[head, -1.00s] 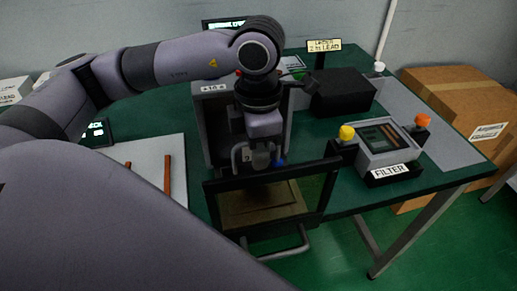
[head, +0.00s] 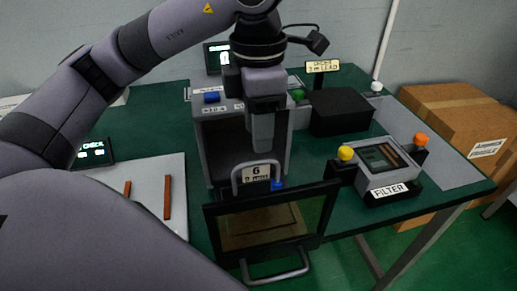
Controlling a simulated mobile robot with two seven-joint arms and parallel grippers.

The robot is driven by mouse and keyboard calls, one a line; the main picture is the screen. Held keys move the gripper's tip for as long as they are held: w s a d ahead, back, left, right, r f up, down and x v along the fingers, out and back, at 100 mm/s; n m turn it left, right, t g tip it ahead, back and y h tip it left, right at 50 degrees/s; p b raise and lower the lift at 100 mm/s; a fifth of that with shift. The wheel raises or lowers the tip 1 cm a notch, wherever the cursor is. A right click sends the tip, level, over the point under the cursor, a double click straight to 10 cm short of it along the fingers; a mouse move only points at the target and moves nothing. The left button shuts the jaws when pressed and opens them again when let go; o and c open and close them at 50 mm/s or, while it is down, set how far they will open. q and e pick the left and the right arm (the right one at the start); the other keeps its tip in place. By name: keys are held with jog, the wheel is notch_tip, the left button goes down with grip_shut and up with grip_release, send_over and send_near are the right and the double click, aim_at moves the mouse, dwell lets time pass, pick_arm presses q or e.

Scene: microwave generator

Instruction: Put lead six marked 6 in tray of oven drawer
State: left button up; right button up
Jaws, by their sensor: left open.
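The lead marked 6 (head: 257,173) is a small pale plate with a grey looped handle. It stands upright just behind the top edge of the oven drawer's black-framed front (head: 212,226). A brown surface shows through that front; I cannot tell how the lead rests on the tray behind it. The grey oven (head: 205,150) is open at the front. My left gripper (head: 263,146) points down in front of the opening, directly above the lead. It is open, and its fingers appear clear of the plate. My right gripper is not in view.
A blue knob (head: 278,185) is beside the lead. The drawer handle (head: 275,277) juts forward. A FILTER unit (head: 388,170) with yellow and orange knobs and a black box (head: 341,111) stand to the right. A pale panel with brown sticks (head: 167,197) lies left.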

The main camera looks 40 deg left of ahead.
pick_arm(q)
jog(key=shift+r, duration=1.05)
